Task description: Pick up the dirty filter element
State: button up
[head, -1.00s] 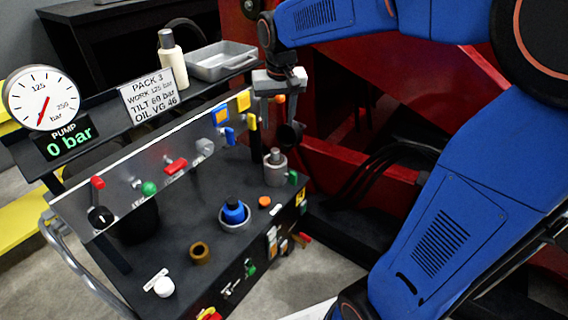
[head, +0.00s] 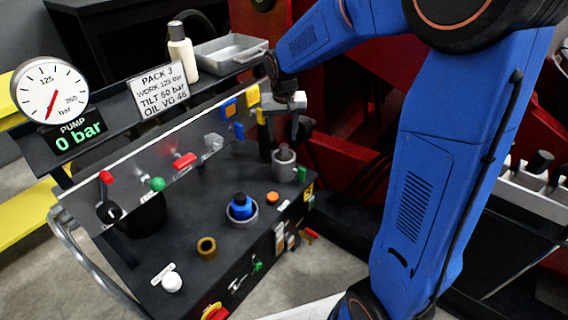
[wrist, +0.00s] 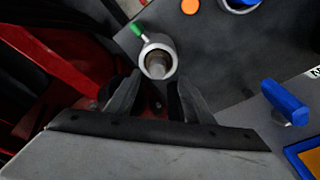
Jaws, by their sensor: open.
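A grey round filter housing (head: 284,168) stands at the right end of the black bench top, with a green part on its side. A grey-brown piece (wrist: 157,66), which looks like the dirty filter element, sits inside the housing in the wrist view. In the head view its top (head: 284,150) shows just above the rim. My gripper (head: 280,134) is open and empty, pointing down close above the housing. In the wrist view my gripper (wrist: 154,95) has its two dark fingers apart, just below the housing in the picture. I cannot tell the exact gap in height.
A sloped panel with valves, including a blue lever (head: 238,131), stands behind the housing. A blue cap in a ring (head: 241,207), an orange disc (head: 272,198) and a brown ring (head: 207,248) are on the bench. A metal tray (head: 228,54) and bottle (head: 181,52) stand on the shelf.

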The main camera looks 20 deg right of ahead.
aim_at(284, 145)
jog(key=shift+w+d+f, duration=0.1)
jog(key=shift+w+f, duration=0.1)
jog(key=shift+f, duration=0.95)
jog(key=shift+w+d+f, duration=0.1)
jog(key=shift+w+f, duration=0.05)
jog(key=shift+f, duration=1.05)
jog(key=shift+w+d+f, duration=0.1)
jog(key=shift+w+f, duration=0.1)
jog(key=shift+f, duration=0.95)
grip_shut()
jog(key=shift+r, duration=0.1)
